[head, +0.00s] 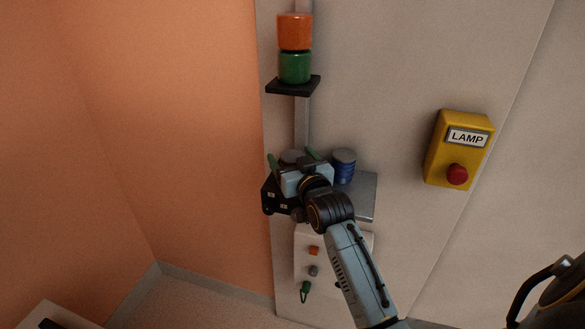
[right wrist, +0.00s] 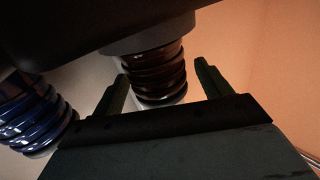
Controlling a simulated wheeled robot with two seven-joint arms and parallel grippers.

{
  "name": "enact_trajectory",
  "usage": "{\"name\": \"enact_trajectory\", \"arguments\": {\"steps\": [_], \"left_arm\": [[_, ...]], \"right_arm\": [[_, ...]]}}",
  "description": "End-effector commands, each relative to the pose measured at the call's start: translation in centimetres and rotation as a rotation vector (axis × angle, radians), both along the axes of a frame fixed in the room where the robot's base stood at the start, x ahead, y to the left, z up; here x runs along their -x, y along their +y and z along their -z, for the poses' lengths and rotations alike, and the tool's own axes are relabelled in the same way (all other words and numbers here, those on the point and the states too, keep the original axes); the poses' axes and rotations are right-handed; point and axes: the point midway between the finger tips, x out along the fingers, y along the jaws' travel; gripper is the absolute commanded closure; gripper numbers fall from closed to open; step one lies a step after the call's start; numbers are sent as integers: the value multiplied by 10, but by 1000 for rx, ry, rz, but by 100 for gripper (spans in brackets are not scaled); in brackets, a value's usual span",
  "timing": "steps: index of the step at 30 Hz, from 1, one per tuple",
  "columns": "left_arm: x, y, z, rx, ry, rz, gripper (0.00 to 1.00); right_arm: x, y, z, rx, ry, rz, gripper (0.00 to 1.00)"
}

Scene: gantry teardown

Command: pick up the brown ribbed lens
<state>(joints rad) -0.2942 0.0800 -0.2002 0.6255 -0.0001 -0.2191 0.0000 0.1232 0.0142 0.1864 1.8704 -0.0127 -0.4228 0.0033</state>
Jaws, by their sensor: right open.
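The brown ribbed lens (right wrist: 158,76) stands between the two fingers of my right gripper (right wrist: 161,72) in the right wrist view. The fingers are open, one on each side of it, and I see a gap between them and the ribs. In the head view my right gripper (head: 291,158) is over the left part of the grey shelf, its green fingers spread. Only a grey round top (head: 291,155) shows between them there; the gripper hides the ribbed body. My left gripper is not in view.
A blue ribbed lens (head: 344,167) stands close to the right of my gripper on the grey shelf (head: 366,192). Above is a black bracket (head: 293,86) with a green and an orange cylinder (head: 295,32). A yellow LAMP box (head: 459,150) with a red button is on the right.

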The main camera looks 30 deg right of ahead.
Motion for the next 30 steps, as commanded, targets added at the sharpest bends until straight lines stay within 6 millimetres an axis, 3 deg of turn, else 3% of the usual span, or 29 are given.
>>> {"name": "enact_trajectory", "arguments": {"steps": [3,14,23,30], "left_arm": [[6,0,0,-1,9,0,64],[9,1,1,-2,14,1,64],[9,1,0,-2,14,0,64],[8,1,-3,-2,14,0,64]], "right_arm": [[0,0,0,0,0,0,26],[1,0,0,0,0,0,73],[1,0,-2,0,-1,0,73],[0,0,-24,2,-4,-1,73]]}}
